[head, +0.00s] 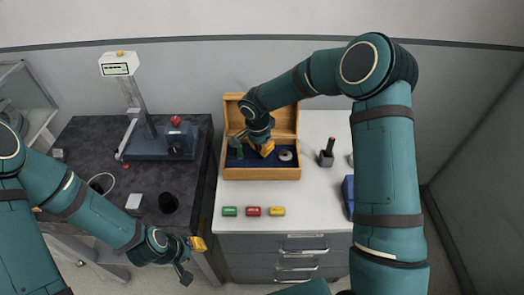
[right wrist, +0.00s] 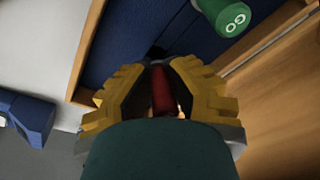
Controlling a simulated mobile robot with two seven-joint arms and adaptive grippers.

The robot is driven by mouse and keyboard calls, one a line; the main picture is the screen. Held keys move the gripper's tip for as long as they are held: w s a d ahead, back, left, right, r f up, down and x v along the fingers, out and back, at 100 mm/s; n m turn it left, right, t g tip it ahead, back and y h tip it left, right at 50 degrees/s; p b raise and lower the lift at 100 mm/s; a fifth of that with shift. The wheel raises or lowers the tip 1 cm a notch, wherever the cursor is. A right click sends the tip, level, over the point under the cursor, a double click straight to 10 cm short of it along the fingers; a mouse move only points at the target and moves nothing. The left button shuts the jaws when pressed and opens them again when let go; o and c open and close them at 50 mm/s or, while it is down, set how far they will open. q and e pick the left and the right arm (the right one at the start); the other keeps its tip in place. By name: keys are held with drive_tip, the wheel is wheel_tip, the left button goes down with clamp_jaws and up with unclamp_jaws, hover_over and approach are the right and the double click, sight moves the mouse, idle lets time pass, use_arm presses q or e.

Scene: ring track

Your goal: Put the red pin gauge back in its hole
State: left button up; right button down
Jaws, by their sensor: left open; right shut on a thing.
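The wooden case (head: 262,174) stands open on the white worktop, with a blue insert inside. My right gripper (head: 251,149) is inside the case. In the right wrist view (right wrist: 160,90) it is shut on the red pin gauge (right wrist: 163,92), which is mostly hidden between the yellow fingers. A dark hole (right wrist: 156,53) shows in the blue insert (right wrist: 130,35) just beyond the fingertips. I cannot tell whether the pin touches the hole. A green pin gauge (right wrist: 224,14) stands in the insert nearby. My left gripper (head: 187,258) is open and empty, low before the dark bench.
A grey ring-like object (head: 286,155) is in the case's right side. A dark holder (head: 326,158) stands to the right. A height gauge (head: 160,142) stands on the dark bench.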

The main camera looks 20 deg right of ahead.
drive_tip(key=shift+s+d+f, duration=0.1)
drive_tip(key=shift+s+f, duration=0.35)
drive_tip(key=shift+f, duration=0.2)
drive_tip(key=c, duration=1.3)
unclamp_jaws()
drive_tip(key=shift+w+f, duration=0.1)
drive_tip(key=shift+w, duration=0.05)
drive_tip(key=shift+o, duration=0.8)
drive_tip(key=shift+w+d+f, duration=0.1)
drive_tip(key=shift+w, duration=0.15)
drive_tip(key=shift+s+r, duration=0.15)
drive_tip(key=shift+r, duration=0.15)
drive_tip(key=shift+f+p, duration=0.2)
drive_tip(key=shift+p, duration=0.3)
wheel_tip(320, 180, up, 14)
drive_tip(key=a, duration=0.2)
drive_tip(key=shift+s+a+f, duration=0.2)
drive_tip(key=shift+s+a, duration=0.1)
drive_tip(key=shift+s, duration=0.1)
